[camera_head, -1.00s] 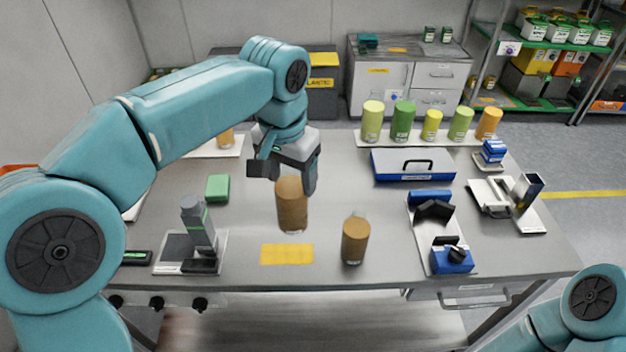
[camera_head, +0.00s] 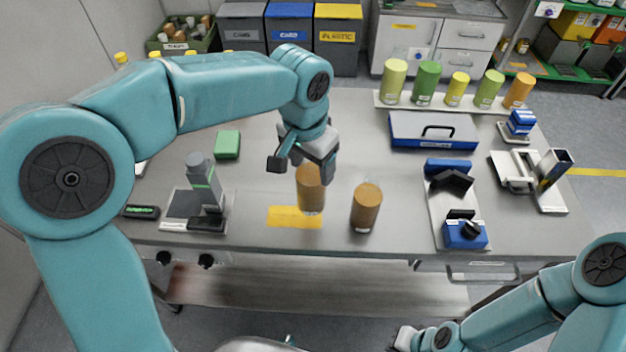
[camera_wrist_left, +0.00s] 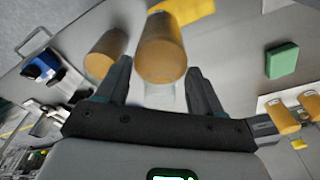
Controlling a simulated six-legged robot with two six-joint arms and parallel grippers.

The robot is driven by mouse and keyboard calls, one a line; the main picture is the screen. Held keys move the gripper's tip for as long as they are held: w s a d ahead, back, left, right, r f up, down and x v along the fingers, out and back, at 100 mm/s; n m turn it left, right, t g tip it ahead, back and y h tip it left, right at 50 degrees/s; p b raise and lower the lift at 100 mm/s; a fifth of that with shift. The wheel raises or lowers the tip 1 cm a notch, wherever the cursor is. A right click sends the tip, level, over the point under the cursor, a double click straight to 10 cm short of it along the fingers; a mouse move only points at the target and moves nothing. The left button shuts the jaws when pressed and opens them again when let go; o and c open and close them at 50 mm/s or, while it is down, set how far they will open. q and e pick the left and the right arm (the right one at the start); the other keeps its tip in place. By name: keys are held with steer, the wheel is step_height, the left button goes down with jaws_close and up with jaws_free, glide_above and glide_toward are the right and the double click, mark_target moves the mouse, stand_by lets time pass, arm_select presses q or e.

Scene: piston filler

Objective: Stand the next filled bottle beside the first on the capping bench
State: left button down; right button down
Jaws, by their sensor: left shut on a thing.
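My left gripper (camera_head: 308,160) is shut on a brown bottle (camera_head: 311,190) and holds it upright by its upper end. In the left wrist view the held bottle (camera_wrist_left: 162,50) hangs between the two dark fingers. Its lower end overlaps the right part of a yellow mat (camera_head: 285,217); whether it touches the bench I cannot tell. A second brown bottle (camera_head: 366,208) stands upright on the grey bench (camera_head: 260,180), a little to the right and apart from the held one. It also shows in the left wrist view (camera_wrist_left: 105,55). My right gripper (camera_head: 404,339) is partly visible at the bottom edge.
A grey device (camera_head: 204,182) stands left of the mat, with a green block (camera_head: 228,144) behind it. Right of the bottles are a tray with a blue device (camera_head: 465,233) and a blue case (camera_head: 433,130). Several green, yellow and orange cylinders (camera_head: 427,83) line the back.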

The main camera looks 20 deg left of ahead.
arm_select(q)
step_height(320, 180, down, 6)
steer(key=shift+w, duration=0.1)
steer(key=shift+r, duration=0.1)
steer(key=shift+f, duration=0.2)
steer(key=shift+c, duration=0.8)
jaws_free()
steer(key=shift+r, duration=0.1)
steer(key=r, duration=0.4)
steer(key=s+r, duration=0.1)
steer(key=r, duration=0.7)
steer(key=shift+s+a, duration=0.2)
steer(key=shift+s, duration=0.15)
